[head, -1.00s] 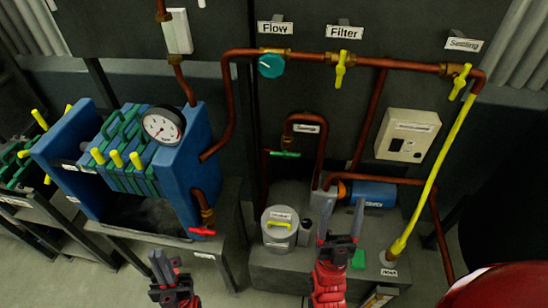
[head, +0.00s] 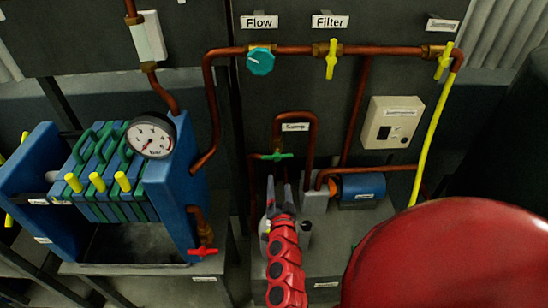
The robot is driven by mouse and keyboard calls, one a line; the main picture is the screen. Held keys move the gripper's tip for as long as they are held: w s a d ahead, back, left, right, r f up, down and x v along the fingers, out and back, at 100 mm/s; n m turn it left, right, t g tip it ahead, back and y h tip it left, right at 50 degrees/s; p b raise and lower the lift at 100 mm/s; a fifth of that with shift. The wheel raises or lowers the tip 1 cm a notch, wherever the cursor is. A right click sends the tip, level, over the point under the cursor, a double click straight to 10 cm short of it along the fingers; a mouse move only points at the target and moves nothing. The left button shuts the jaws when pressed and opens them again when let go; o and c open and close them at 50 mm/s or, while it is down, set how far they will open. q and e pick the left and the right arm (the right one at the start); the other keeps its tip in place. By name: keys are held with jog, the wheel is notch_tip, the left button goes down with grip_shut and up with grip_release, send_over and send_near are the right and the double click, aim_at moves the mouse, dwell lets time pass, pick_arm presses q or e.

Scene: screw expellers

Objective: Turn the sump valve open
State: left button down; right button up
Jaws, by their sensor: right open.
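The sump valve has a green handle (head: 277,156) lying roughly level, across the vertical copper pipe under the "Sump" label (head: 295,127). My right gripper (head: 279,182) points up at it from below. Its two dark fingers are apart with nothing between them. The fingertips show just under the green handle in the picture, and I see no contact. How far they are from it in depth is hard to tell. My left gripper is out of view.
A copper pipe loop (head: 310,150) and a blue motor (head: 358,188) stand right of the valve. The blue filter press (head: 178,190) with its gauge (head: 152,136) is at left. Yellow filter valve (head: 331,60) and teal flow knob (head: 260,61) are above.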

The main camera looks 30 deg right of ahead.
aim_at(277, 157)
jog(key=p+x, duration=0.1)
jog(key=x, duration=1.2)
jog(key=shift+s+d+r, duration=0.1)
